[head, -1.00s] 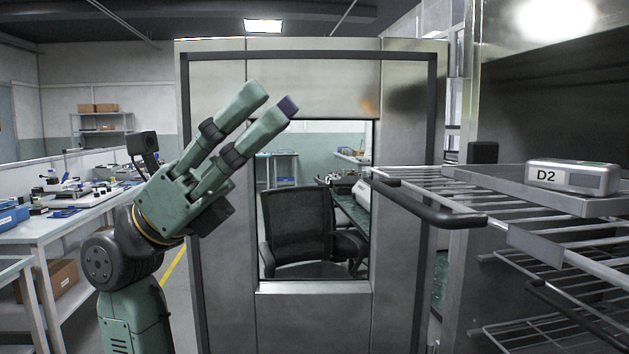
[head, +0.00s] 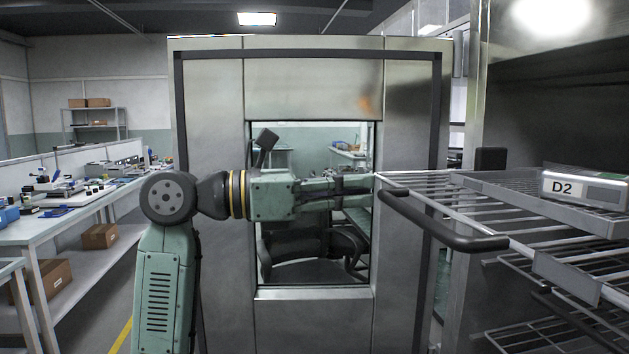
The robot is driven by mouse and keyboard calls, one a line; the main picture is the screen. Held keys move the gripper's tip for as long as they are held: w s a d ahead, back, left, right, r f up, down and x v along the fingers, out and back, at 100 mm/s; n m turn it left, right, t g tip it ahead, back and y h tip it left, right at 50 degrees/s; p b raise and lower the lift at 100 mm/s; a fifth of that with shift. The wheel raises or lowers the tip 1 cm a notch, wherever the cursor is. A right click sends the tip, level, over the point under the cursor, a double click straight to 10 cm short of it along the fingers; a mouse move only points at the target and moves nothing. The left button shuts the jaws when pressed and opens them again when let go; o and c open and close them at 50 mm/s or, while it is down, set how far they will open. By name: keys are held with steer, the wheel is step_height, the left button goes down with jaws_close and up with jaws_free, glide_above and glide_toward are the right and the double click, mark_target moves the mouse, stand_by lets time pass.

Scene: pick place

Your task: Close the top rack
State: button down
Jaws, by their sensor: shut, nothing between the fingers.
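The top rack (head: 566,277) is a wire shelf pulled out of the steel cabinet at the right of the head view. A dark bar handle (head: 445,228) runs along its front edge. My gripper (head: 370,191) is shut and empty. It points right, with its fingertips close to the rack's front left corner. I cannot tell whether they touch it. A grey tray (head: 525,194) lies on the rack and holds a box labelled D2 (head: 585,189).
Lower wire racks (head: 540,340) sit beneath the top one. An open cabinet door (head: 310,320) with a window stands behind my arm. A workbench with lab items (head: 60,222) is at the left.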

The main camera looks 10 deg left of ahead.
steer(key=shift+p+x, duration=0.5)
steer(key=shift+x, duration=1.45)
steer(key=b+x, duration=0.1)
steer(key=x, duration=2.7)
steer(key=shift+d+f, duration=0.1)
steer(key=shift+d, duration=0.15)
steer(key=shift+w+d, duration=0.25)
steer(key=shift+d, duration=0.25)
